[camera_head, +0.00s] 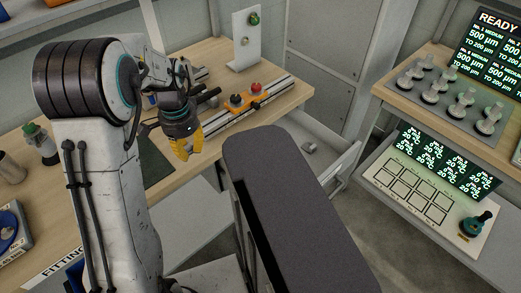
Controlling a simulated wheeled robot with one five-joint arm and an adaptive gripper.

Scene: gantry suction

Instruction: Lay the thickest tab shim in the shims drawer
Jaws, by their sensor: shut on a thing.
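My gripper (187,146), with yellow fingers pointing down, is over the wooden bench near its front edge. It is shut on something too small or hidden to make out. I cannot tell any tab shim apart or compare thicknesses. A pale open drawer or tray (345,158) juts out at the right end of the bench, partly hidden by a dark grey rounded panel. A small grey piece (309,147) shows at it. I cannot read a shims label; my gripper is left of it and apart from it.
An orange fixture (238,104) with red and black knobs sits on metal rails behind my gripper. A white upright plate (247,38) stands behind. A dark mat (154,162) lies left. At right, a shelf holds a rack (450,92) of several pegs, below a READY screen.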

